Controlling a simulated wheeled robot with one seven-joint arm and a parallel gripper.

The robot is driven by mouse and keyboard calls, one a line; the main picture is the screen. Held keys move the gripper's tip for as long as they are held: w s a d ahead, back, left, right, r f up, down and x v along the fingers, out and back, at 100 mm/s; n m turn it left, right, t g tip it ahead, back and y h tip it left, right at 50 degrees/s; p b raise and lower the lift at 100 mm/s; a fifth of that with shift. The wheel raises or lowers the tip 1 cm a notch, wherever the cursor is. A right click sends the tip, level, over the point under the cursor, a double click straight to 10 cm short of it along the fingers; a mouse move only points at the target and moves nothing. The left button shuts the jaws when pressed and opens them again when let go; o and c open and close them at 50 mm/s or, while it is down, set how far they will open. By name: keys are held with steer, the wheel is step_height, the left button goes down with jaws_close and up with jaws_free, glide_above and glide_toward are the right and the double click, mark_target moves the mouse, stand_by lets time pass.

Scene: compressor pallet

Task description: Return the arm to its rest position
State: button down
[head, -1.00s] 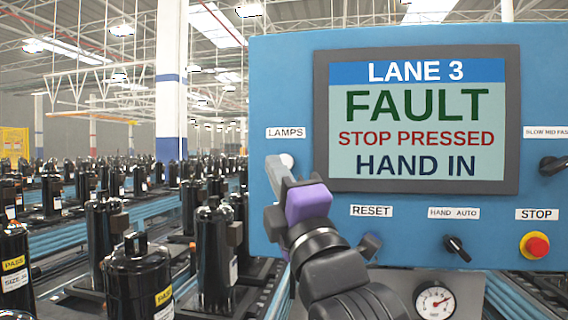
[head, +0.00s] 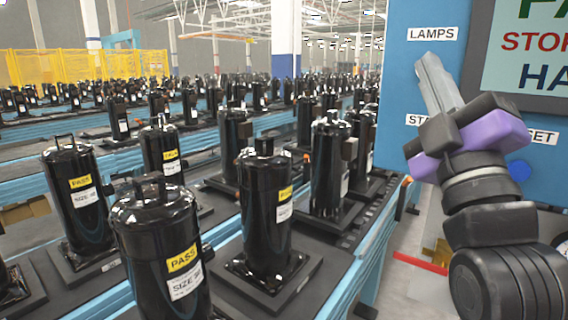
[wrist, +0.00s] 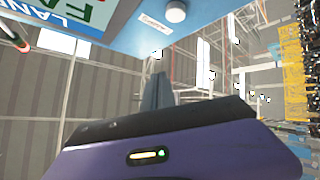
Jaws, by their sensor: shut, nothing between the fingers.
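My gripper (head: 432,72) is at the right of the head view, raised in front of the blue control panel (head: 398,75). Its fingers are shut with nothing between them and point up towards the LAMPS label (head: 432,34). In the wrist view the closed fingers (wrist: 161,85) rise from the purple gripper body, apart from the panel. The panel's underside or face (wrist: 150,45) and a round pale button (wrist: 175,12) show above them. My arm hides part of the panel's START and RESET labels.
Black compressors (head: 265,215) with PASS labels stand on pallets along blue conveyors (head: 372,265) at left and centre. A yellow fence (head: 75,67) is at the back left. A red floor strip (head: 420,263) lies below the panel. The air left of the gripper is open.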

steer(key=s+f+m+g, duration=0.1)
steer(key=s+f+m, duration=0.3)
steer(key=f, duration=0.6)
steer(key=s+f+m+g, duration=0.1)
steer(key=s+f+m, duration=0.25)
steer(key=f, duration=0.65)
steer(key=s+f+m+g, duration=0.1)
steer(key=s+f+m, duration=0.3)
steer(key=f, duration=0.6)
steer(key=s+f+m+g, duration=0.1)
steer(key=s+f+g, duration=0.3)
steer(key=s+f, duration=0.6)
steer(key=s+d+f+m+g, duration=0.1)
steer(key=s+f+g, duration=0.3)
steer(key=s+f, duration=0.5)
steer(key=s, duration=0.7)
steer(key=shift+s+f+g, duration=0.3)
steer(key=shift+f, duration=0.1)
